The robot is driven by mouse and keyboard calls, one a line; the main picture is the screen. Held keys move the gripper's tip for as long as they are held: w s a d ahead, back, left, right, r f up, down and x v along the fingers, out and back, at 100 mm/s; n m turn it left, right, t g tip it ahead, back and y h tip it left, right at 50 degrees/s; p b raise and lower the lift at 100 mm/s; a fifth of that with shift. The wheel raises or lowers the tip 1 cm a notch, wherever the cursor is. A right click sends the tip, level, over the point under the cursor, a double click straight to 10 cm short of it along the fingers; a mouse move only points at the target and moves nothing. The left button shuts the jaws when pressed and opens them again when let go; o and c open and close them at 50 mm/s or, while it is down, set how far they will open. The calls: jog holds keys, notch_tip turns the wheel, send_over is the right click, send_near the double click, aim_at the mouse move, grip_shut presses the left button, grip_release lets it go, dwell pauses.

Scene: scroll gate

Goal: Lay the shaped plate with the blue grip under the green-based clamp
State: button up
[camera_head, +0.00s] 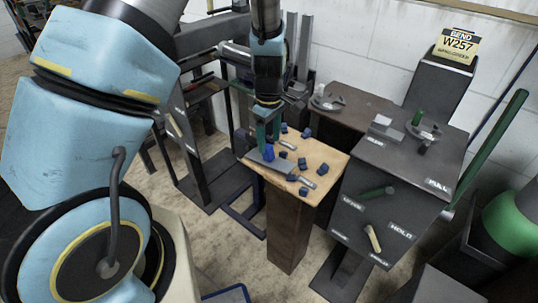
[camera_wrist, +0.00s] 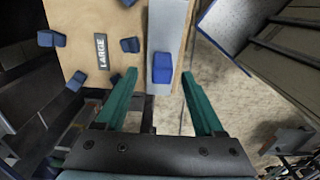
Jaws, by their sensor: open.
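The grey plate with a blue grip lies at the left edge of a wooden tabletop; in the wrist view the grey plate (camera_wrist: 168,25) carries an upright blue grip (camera_wrist: 162,68). In the head view the blue grip (camera_head: 268,153) sits just below my gripper (camera_head: 268,142). My gripper is open; its teal fingertips (camera_wrist: 158,74) stand on either side of the grip, apart from it. A clamp (camera_head: 424,130) with a green handle stands on the dark bench at right. A second clamp (camera_head: 326,99) stands on a brown table behind. I cannot tell which base is green.
The dark bench (camera_head: 385,155) at right has a grey block (camera_head: 383,125), a lower panel labelled HOLD and a tall sign box (camera_head: 437,82). A dark frame stands at left.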

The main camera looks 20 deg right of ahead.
aim_at(269, 147)
jog(key=shift+s+a+f+p, duration=0.1)
jog(key=shift+f+p, duration=0.3)
jog(key=shift+f, duration=0.75)
jog(key=shift+a+f+p, duration=0.1)
jog(key=shift+f+p, duration=0.25)
jog(key=shift+f, duration=0.8)
jog(key=shift+c, duration=0.2)
grip_shut()
